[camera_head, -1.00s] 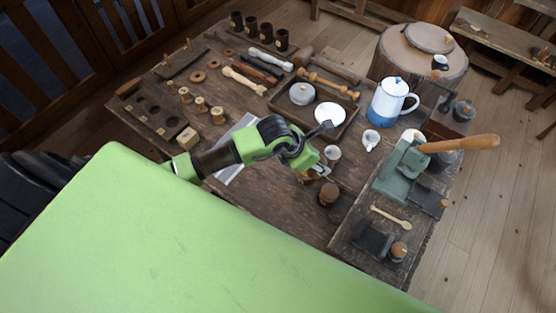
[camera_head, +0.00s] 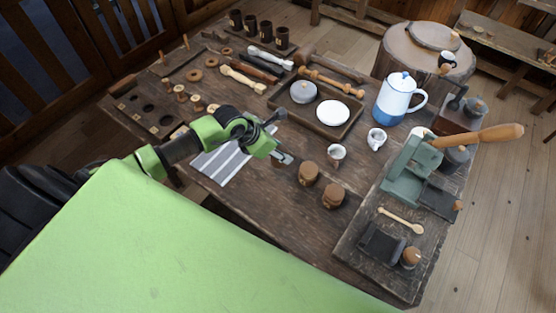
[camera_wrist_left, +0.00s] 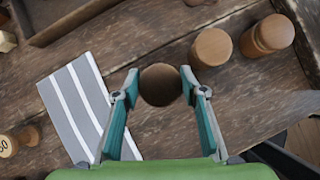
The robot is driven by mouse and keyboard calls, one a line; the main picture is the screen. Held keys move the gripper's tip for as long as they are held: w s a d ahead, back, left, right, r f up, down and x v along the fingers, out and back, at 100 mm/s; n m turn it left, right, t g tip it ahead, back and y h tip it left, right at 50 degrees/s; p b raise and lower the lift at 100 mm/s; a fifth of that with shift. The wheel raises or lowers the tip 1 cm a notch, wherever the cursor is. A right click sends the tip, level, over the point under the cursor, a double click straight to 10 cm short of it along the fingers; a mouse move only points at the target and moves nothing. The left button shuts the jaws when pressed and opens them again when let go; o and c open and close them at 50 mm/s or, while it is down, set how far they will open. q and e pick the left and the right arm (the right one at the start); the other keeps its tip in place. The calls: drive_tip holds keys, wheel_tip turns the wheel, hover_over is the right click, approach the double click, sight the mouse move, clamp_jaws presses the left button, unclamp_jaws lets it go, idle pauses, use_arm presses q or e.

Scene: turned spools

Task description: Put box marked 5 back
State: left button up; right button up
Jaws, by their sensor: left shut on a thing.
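My left gripper (camera_head: 284,157) is over the workbench, right of the striped cloth. In the left wrist view its fingers (camera_wrist_left: 160,84) are shut on a round brown wooden box (camera_wrist_left: 160,86), seen from above. No number can be read on its top. Two more round wooden boxes stand to the right in the head view, one nearer (camera_head: 309,174) and one farther right (camera_head: 333,196). They also show at the top of the left wrist view, one (camera_wrist_left: 212,47) left of the other (camera_wrist_left: 272,34). My right gripper is not in view.
The grey striped cloth (camera_head: 222,164) lies left of the gripper. A white cup (camera_head: 336,153) stands beyond the boxes. A wooden tray (camera_head: 322,128) holds dishes, with a blue and white pot (camera_head: 396,98) to its right. A green lever press (camera_head: 405,172) stands at right.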

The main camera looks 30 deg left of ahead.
use_arm(q)
drive_tip(key=f+b, duration=0.3)
drive_tip(key=f, duration=0.1)
drive_tip(key=shift+a, duration=0.35)
drive_tip(key=shift+r, duration=0.1)
drive_tip(key=o, duration=1.2)
drive_tip(key=shift+b+v, duration=0.75)
drive_tip(key=shift+v, duration=5.3)
